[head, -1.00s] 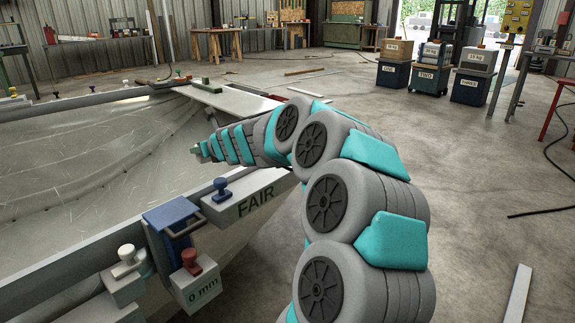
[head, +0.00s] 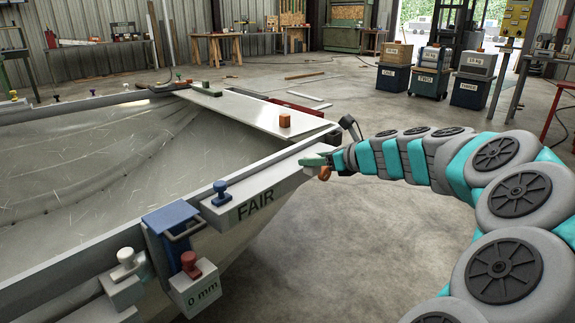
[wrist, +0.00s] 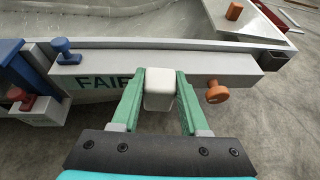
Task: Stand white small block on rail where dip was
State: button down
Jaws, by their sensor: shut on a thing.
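My gripper (wrist: 160,92) is shut on the white small block (wrist: 159,92), which sits between its two green fingers in the wrist view. The block hangs in front of the grey beam marked FAIR (wrist: 200,62), right of the lettering. In the head view my gripper (head: 314,161) is at the right end of the FAIR beam (head: 262,192), and the block is not clear there. The hull's rail (head: 120,262) runs along the near side. I cannot tell if the block touches the beam.
An orange knob (wrist: 217,92) sticks out just right of my gripper. A blue knob (head: 221,190) stands on the beam's left part. A blue clamp (head: 172,222), a red knob (head: 191,263) on a 0 mm block and a white knob (head: 126,257) are further left. An orange block (head: 284,120) sits on the plank.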

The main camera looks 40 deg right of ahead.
jog(key=w+d, duration=0.1)
jog(key=w, duration=0.4)
jog(key=w+d+f, duration=0.1)
jog(key=w, duration=0.4)
jog(key=w+d+b, duration=0.1)
jog(key=w, duration=0.4)
jog(key=shift+w+d+f, duration=0.15)
jog(key=shift+d+f, duration=0.1)
jog(key=shift+f, duration=0.05)
jog(key=shift+f+b, duration=0.4)
jog(key=shift+f, duration=1.25)
jog(key=shift+f, duration=0.15)
jog(key=shift+c, duration=2.1)
grip_release()
jog(key=p+v, duration=0.1)
jog(key=v, duration=1.1)
